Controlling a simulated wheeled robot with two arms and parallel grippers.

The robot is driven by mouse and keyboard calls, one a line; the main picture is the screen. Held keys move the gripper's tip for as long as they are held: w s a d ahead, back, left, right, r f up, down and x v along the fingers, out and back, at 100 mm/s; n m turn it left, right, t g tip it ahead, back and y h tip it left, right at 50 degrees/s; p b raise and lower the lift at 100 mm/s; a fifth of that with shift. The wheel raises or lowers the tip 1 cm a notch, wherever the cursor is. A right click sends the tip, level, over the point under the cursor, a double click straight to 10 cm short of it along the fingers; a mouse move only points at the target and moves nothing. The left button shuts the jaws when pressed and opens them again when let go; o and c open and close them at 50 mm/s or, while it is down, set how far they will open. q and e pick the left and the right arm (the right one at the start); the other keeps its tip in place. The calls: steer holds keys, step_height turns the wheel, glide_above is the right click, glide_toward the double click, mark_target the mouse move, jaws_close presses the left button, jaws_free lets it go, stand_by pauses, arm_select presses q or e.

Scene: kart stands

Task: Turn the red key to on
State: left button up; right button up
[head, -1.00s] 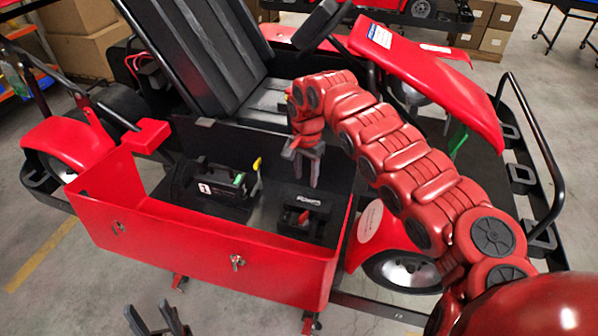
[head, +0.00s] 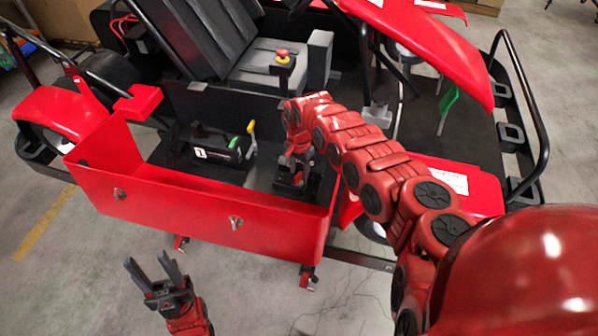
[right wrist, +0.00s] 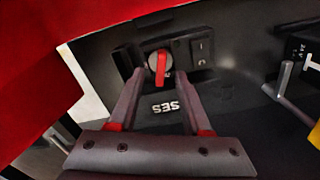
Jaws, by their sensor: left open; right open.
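The red key (right wrist: 161,65) is a red bar on a round light dial, set in a black switch block (right wrist: 128,58) inside the red box. It stands roughly upright, slightly tilted, in the right wrist view. My right gripper (right wrist: 162,79) is open, with its fingers pointing at the key, one to either side in the picture. I cannot tell whether they touch it. In the head view my right gripper (head: 297,160) reaches down over the black block and mostly hides the key. My left gripper (head: 149,261) is open and empty in front of the box.
The red box (head: 170,205) has raised walls around the switch. A black rocker switch (right wrist: 202,50) sits beside the key. A black unit (head: 215,152) with a yellow-handled lever (head: 251,130) stands to the left. A red button (head: 282,53) is behind, near the seat.

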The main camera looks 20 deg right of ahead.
steer(key=shift+f, duration=1.25)
jaws_close()
